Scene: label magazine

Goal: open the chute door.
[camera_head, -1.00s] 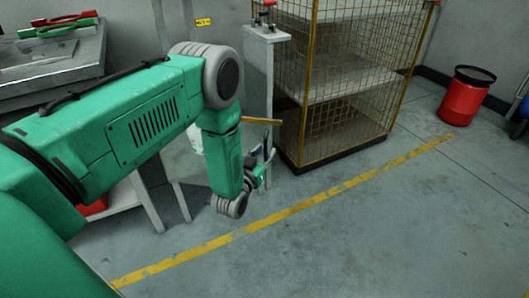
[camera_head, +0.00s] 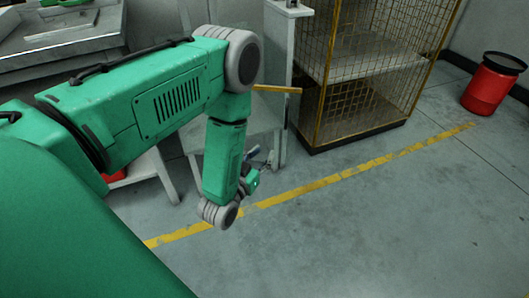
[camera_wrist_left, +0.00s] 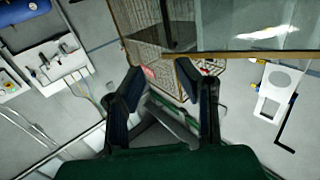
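My left gripper (camera_head: 257,168) hangs low at the end of my bent green arm, in front of a pale cabinet panel (camera_head: 262,135). In the left wrist view its two dark fingers (camera_wrist_left: 160,72) stand apart with nothing seen held between them. A yellow-orange bar (camera_head: 277,89) sticks out beside my elbow, in front of a pale upright post (camera_head: 279,50). I cannot tell whether this bar or the panel belongs to the chute door, and no door is clearly seen open. My arm hides much of the panel. My right gripper is not in view.
A yellow wire cage with shelves (camera_head: 365,75) stands right of the post. A red bin (camera_head: 490,85) is at the far right. A grey metal bench (camera_head: 70,45) is at upper left. The floor (camera_head: 400,220) beyond the yellow line (camera_head: 340,177) is clear.

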